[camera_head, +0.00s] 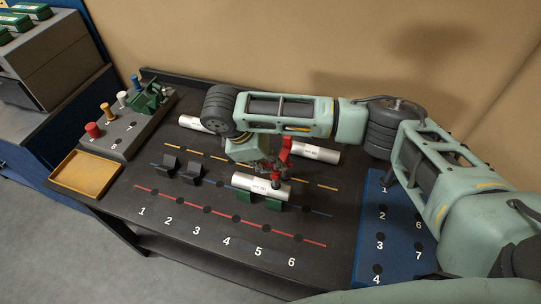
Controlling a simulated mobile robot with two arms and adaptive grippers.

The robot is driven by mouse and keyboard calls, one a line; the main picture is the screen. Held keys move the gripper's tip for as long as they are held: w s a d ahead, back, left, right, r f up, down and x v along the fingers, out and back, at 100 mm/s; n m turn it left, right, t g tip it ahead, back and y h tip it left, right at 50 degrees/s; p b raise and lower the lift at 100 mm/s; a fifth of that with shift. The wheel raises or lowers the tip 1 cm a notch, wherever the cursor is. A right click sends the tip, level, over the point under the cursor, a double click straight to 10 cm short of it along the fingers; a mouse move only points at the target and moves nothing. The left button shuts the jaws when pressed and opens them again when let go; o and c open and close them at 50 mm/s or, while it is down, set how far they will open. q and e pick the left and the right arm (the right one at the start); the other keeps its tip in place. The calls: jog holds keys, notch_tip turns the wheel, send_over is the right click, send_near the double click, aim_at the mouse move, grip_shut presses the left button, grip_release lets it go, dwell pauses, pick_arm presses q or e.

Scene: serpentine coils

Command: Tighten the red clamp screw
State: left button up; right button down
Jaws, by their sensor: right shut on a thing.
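A red knob (93,130) stands at the near left end of the grey block (140,134) on the left of the bench; it is the red screw-like part I see. Orange (105,112), white (122,98) and blue (136,82) knobs stand behind it in a row. A green clamp-like part (147,98) sits at the block's far end. My right gripper (277,181), with red and dark fingers, is over mid-bench, far from the red knob. It is shut on a white labelled cylinder (253,184) at two green supports (273,204). Whether the cylinder touches them is unclear. My left gripper is out of view.
Another white cylinder (318,153) lies behind my right gripper, and a white cylinder end (190,123) shows farther left. Two black supports (191,174) stand left of the green ones. A yellow tray (86,173) sits at the front left, a blue numbered board (368,222) at the right.

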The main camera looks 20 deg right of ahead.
jog(key=c, duration=1.8)
grip_release()
jog(key=shift+c, duration=0.2)
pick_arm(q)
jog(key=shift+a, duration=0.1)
pick_arm(e)
jog(key=shift+s, duration=0.1)
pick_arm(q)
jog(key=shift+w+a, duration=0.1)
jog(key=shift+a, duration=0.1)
pick_arm(e)
jog(key=shift+r, duration=0.1)
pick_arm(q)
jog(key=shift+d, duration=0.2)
pick_arm(e)
jog(key=v, duration=1.1)
jog(key=shift+a+r, duration=0.25)
jog(key=shift+r, duration=0.1)
